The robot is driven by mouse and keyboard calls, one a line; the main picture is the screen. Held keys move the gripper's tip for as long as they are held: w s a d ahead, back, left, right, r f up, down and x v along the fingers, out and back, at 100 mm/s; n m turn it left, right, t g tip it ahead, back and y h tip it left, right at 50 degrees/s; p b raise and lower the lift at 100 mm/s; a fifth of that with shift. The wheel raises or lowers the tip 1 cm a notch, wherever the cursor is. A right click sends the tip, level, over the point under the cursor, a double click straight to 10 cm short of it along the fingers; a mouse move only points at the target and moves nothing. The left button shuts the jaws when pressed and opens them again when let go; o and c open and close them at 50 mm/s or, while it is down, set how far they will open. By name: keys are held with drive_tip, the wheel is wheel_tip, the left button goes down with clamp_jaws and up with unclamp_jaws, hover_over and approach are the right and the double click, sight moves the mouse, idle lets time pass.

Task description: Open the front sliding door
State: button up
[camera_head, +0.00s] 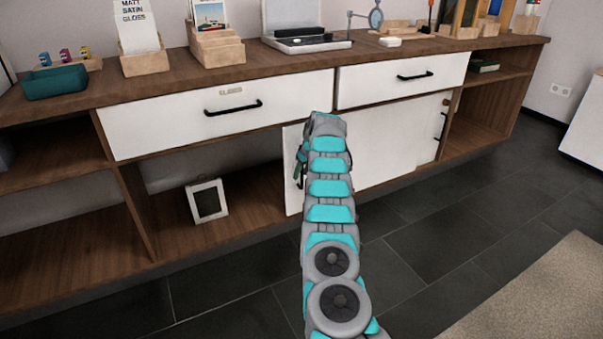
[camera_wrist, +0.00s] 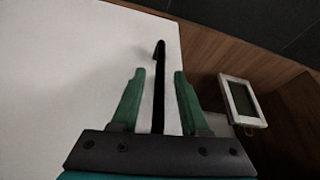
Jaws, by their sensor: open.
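The white front sliding door (camera_head: 383,155) covers the right part of the cabinet's lower middle bay; the left part of the bay is uncovered. The door also fills the left of the wrist view (camera_wrist: 75,75). A black upright bar handle (camera_wrist: 160,65) is on it near its edge. My gripper (camera_wrist: 159,75) is open, with its green fingers on either side of the handle and a visible gap on each side. In the head view my gripper (camera_head: 300,165) is at the door's left edge, mostly hidden by my arm.
A white-framed picture (camera_head: 207,201) stands on the lower shelf in the uncovered bay. Two white drawers (camera_head: 170,128) with black handles are above. A strip of white panel with a dark handle (camera_head: 442,125) shows at the right. The dark tile floor (camera_head: 450,215) in front is clear.

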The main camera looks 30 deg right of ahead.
drive_tip(key=v, duration=0.7)
drive_tip(key=shift+s+r, duration=0.2)
drive_tip(key=shift+r, duration=0.15)
idle(0.5)
